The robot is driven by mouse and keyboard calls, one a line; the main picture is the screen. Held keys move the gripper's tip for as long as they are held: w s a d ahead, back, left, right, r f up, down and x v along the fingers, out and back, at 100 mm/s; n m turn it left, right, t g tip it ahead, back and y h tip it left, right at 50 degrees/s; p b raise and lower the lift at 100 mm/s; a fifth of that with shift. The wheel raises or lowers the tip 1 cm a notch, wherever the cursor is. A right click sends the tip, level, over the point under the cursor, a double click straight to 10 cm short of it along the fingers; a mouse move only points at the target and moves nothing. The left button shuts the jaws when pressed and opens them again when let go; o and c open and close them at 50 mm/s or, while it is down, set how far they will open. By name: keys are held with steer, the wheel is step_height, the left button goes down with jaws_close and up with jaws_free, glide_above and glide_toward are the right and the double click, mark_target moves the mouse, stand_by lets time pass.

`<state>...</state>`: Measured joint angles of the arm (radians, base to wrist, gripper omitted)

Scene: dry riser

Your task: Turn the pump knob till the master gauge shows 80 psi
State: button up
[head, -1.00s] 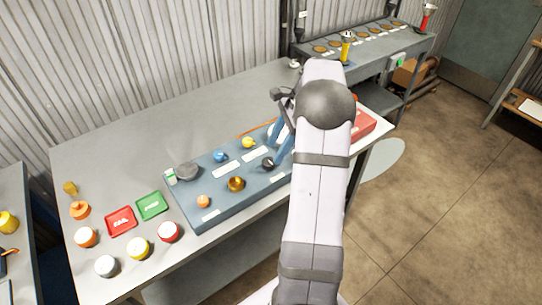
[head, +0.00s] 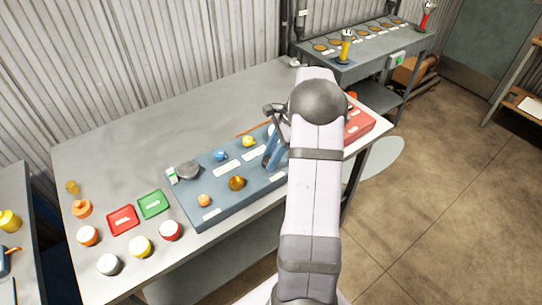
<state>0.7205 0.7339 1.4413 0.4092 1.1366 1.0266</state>
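A blue-grey panel (head: 212,214) with several knobs and fittings lies on the workbench. It carries a dark grey round piece (head: 188,170), a blue knob (head: 220,155), a yellow knob (head: 249,141), a brass round piece (head: 236,183) and a small orange piece (head: 204,200). Its labels are too small to read, so I cannot tell which piece is the pump knob or the master gauge, and no pressure reading shows. My gripper (head: 269,164) reaches down with blue fingers at the panel's right part, partly hidden by my arm. I cannot tell its opening or contact.
A red box (head: 362,124) sits at the bench's right end, partly behind my arm. Red (head: 122,220) and green (head: 153,204) trays and several capped jars stand at the left. The bench's back (head: 130,150) is clear. Another bench (head: 375,58) stands behind.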

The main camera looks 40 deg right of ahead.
steer(key=m+p, duration=0.1)
steer(key=m, duration=0.1)
steer(key=shift+s+r+m+t+h+p, duration=0.2)
steer(key=shift+m+t+h+p, duration=0.1)
steer(key=shift+t+p, duration=0.1)
steer(key=shift+a+f+m+t+p, duration=0.15)
steer(key=shift+m+t+p, duration=0.3)
steer(key=shift+m, duration=0.75)
steer(key=shift+w, duration=0.1)
steer(key=o, duration=1)
steer(key=shift+o, duration=0.2)
steer(key=b+v, duration=0.1)
steer(key=v, duration=0.6)
steer(key=shift+b, duration=0.4)
